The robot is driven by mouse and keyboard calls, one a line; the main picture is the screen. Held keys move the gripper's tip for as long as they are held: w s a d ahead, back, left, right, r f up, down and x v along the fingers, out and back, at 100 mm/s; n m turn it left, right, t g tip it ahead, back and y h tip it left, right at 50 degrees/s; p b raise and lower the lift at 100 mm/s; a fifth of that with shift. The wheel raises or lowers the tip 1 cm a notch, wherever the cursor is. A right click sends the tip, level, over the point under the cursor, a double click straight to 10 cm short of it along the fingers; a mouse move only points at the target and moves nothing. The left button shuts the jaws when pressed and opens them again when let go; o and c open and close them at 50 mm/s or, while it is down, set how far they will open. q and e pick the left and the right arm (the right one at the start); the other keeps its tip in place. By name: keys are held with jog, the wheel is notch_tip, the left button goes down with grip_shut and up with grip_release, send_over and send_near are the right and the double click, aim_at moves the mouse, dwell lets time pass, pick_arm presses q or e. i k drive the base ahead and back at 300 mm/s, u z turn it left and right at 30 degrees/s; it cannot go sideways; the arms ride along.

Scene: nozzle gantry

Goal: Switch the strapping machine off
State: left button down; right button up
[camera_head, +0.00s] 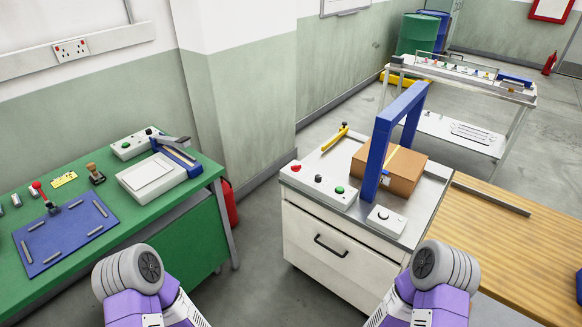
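The strapping machine is a white cabinet (330,247) with a grey top and a blue arch (374,160). A cardboard box (405,172) with a yellowish strap on it sits at the arch. A white control panel (318,187) on the cabinet's front left edge carries a red button (296,168), a dark knob (318,178) and a green button (339,190). A smaller white box (385,222) with a dark knob stands at the foot of the arch. Purple and grey parts of both my arms show at the bottom, apart from the machine. Neither gripper's fingers are in view.
A green workbench (120,230) with a blue mat (65,232), a white device (150,177) and another button box (138,143) stands at left. A wooden table (530,240) adjoins at right. Floor between bench and cabinet is clear.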

aim_at(296, 169)
jog(key=u, duration=0.55)
jog(key=i, duration=0.95)
jog(key=u, duration=0.25)
